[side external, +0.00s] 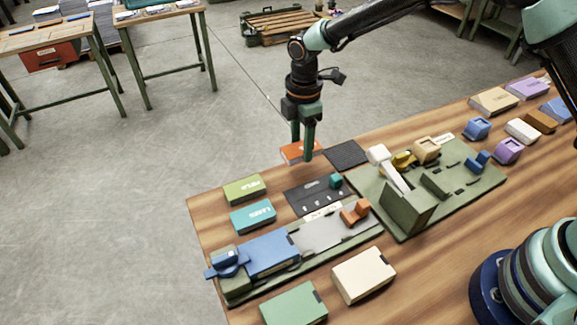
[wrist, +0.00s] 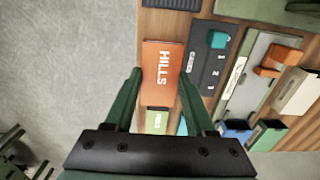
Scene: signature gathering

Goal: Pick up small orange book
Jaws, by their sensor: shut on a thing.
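The small orange book (side external: 296,151) with white lettering is at the far edge of the wooden table in the side external view, partly hidden by my gripper's fingers. In the wrist view the orange book (wrist: 163,72) reads "HILLS" and lies between the two green fingers. My gripper (side external: 303,155) points straight down and is shut on the orange book. It also shows in the wrist view (wrist: 160,76). I cannot tell clearly whether the book is touching the table or slightly above it.
A green book (side external: 244,189) and a teal book (side external: 253,216) lie nearby. A black numbered panel (side external: 300,197) and a dark mat (side external: 346,154) are beside the orange book. A green board (side external: 480,196) with blocks stands right. Open floor lies beyond the table edge.

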